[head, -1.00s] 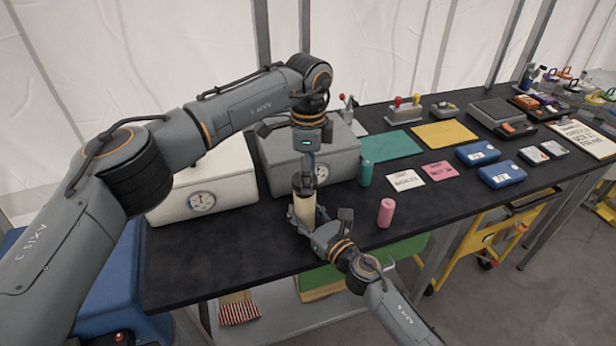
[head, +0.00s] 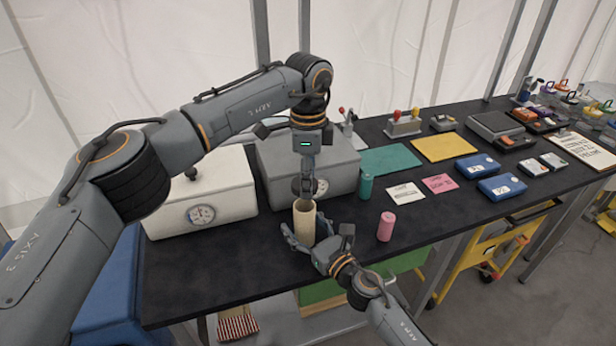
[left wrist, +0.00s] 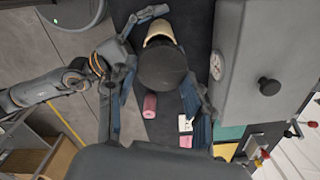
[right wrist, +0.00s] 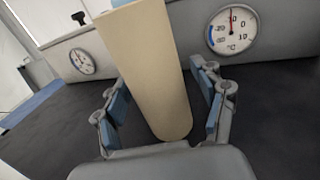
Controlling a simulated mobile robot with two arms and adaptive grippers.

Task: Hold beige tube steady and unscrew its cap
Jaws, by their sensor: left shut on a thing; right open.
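The beige tube (head: 304,222) stands upright at the table's front edge area, its open mouth showing in the head view. The dark cap (left wrist: 163,68) is off the tube, just above its mouth. My left gripper (head: 306,182) is shut on the cap from above. In the left wrist view, the cap hides part of the tube (left wrist: 158,34). My right gripper (right wrist: 165,102) is open, with a finger on either side of the tube's lower part in the right wrist view. The tube (right wrist: 150,65) shows gaps to the fingers there.
A pink tube (head: 385,227) stands to the right of my right gripper, and a teal tube (head: 366,186) farther back. A white box (head: 200,200) and a grey box (head: 335,165) with dials stand behind. Cards and blue cases (head: 500,187) lie to the right.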

